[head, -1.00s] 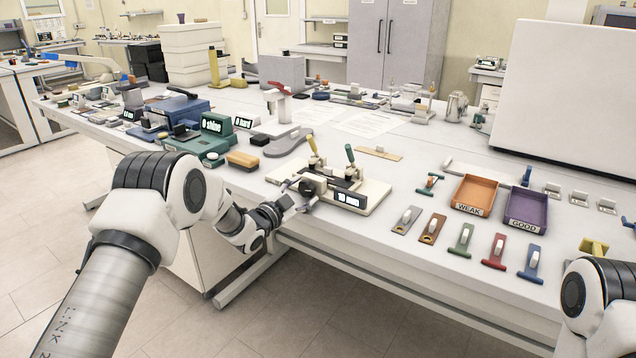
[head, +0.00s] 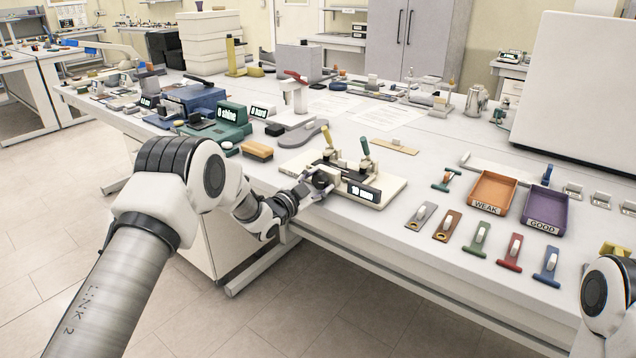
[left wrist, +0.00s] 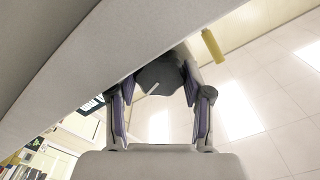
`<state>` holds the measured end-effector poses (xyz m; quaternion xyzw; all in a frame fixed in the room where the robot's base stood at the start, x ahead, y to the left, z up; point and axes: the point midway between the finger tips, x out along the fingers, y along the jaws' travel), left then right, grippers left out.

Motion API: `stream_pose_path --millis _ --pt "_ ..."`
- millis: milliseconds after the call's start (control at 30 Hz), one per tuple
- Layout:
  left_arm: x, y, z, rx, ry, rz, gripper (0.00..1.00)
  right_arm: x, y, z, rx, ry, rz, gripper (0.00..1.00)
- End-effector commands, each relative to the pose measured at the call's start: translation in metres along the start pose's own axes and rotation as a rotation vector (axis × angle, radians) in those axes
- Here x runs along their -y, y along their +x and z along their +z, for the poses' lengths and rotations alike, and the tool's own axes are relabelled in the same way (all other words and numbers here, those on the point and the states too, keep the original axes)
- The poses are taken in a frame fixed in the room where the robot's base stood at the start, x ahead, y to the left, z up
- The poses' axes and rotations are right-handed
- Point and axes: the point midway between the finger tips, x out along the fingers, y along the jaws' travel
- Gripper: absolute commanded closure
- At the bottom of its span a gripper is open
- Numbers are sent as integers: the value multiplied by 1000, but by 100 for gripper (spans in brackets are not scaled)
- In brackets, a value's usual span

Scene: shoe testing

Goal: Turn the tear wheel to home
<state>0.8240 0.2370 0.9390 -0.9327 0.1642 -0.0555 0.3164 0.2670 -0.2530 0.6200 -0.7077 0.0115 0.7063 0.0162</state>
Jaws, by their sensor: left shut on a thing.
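The tear tester (head: 385,192) is a cream base with a dark mechanism, two levers and a small lit display (head: 363,192) that seems to read 10 mm. Its dark round tear wheel (head: 323,179) is on the left end, near the table's front edge. My left gripper (head: 314,188) reaches it from the front left and is shut on it. In the left wrist view the wheel (left wrist: 158,76), with a pale mark on its face, sits between the two fingers (left wrist: 160,88). My right arm shows only at the lower right; its gripper is out of view.
Several coloured tabbed strips (head: 476,238) lie right of the tester. The orange WEAK tray (head: 492,192) and purple GOOD tray (head: 544,209) stand behind them. A brown brush-like block (head: 257,150) and green shine device (head: 222,124) are to the left. The floor in front is clear.

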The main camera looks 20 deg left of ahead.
Motion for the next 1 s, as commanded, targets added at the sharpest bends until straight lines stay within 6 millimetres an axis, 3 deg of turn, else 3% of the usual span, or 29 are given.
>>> stream_pose_path --millis 267,1000 --pt "2 1 -2 -6 -175 -4 85 0 4 0 0 0 0 60" --pt "6 1 -3 -9 -869 -3 85 0 6 0 0 0 0 60"
